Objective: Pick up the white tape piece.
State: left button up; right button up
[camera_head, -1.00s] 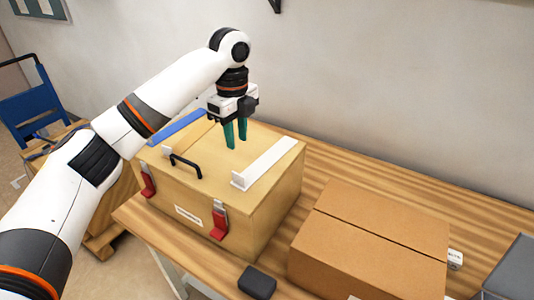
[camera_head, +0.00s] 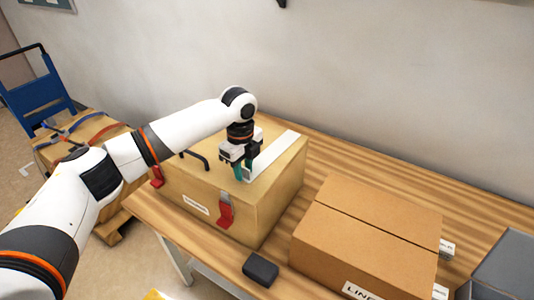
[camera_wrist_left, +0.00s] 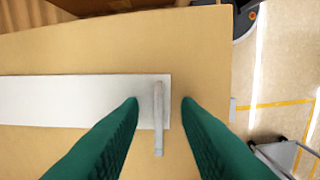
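The white tape piece (camera_head: 272,153) lies flat along the right side of the lid of the wooden box (camera_head: 273,200). Its near end has an upturned tab, which shows in the left wrist view (camera_wrist_left: 158,120). My left gripper (camera_head: 242,174) points down at this near end. In the left wrist view its green fingers (camera_wrist_left: 160,104) are apart, one on each side of the tab, with gaps between them and it. The gripper partly hides the tape's near end in the head view. My right gripper is in neither view.
A black handle (camera_head: 196,158) and red latches (camera_head: 225,213) are on the wooden box. A cardboard box (camera_head: 367,235) stands to its right on the table, with a small dark block (camera_head: 260,268) in front. A blue cart (camera_head: 32,92) stands at far left.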

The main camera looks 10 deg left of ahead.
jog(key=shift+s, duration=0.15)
pick_arm(q)
grip_shut()
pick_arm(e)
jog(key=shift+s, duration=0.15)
